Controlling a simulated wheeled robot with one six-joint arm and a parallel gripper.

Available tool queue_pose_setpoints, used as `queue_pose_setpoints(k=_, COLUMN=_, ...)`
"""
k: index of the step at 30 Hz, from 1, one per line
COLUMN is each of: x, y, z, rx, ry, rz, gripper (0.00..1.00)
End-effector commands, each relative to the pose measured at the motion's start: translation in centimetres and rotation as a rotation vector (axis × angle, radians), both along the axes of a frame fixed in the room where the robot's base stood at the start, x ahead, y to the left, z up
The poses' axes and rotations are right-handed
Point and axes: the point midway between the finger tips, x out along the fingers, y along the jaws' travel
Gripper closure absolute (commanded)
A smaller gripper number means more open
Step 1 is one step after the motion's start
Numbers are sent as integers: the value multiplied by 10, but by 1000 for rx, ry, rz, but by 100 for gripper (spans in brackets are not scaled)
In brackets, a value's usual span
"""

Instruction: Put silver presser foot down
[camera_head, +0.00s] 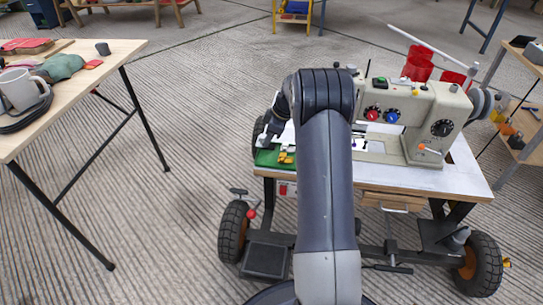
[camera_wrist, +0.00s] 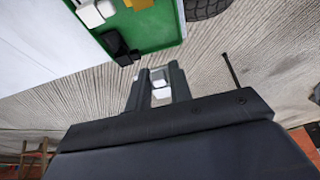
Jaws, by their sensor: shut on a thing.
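My gripper (camera_wrist: 160,78) is shut on a small pale silver piece (camera_wrist: 161,93), which looks like the silver presser foot; its shape is mostly hidden between the fingers. In the head view my gripper (camera_head: 266,135) is at the left end of the sewing table, partly hidden by my arm. In the wrist view the fingertips appear just off the edge of a green tray or mat (camera_wrist: 158,36). The green surface (camera_head: 266,160) lies on the table's left front corner. The sewing machine (camera_head: 410,110) stands to its right.
Small yellow-orange pieces (camera_head: 287,156) lie on the green surface. A black piece (camera_wrist: 117,46) and white pieces (camera_wrist: 95,12) lie there too. A wooden table (camera_head: 105,55) with a mug (camera_head: 20,90) is at left, with open floor between.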

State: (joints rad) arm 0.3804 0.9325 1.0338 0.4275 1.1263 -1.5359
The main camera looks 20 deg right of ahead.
Motion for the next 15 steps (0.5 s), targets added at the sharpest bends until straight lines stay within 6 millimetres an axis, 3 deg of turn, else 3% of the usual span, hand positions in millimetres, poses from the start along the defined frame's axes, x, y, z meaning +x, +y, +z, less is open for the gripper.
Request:
queue_pose_setpoints(k=1, x=0, y=0, z=-14, rx=1, ry=2, rz=0, gripper=100)
queue_pose_setpoints(k=7, x=0, y=0, z=-33, rx=-1, ry=1, rz=0, gripper=100)
queue_pose_setpoints(k=12, x=-1, y=1, z=-63, rx=0, ry=3, rz=-1, gripper=100)
queue_pose_setpoints(k=15, x=0, y=1, z=-72, rx=-1, ry=1, rz=-1, gripper=100)
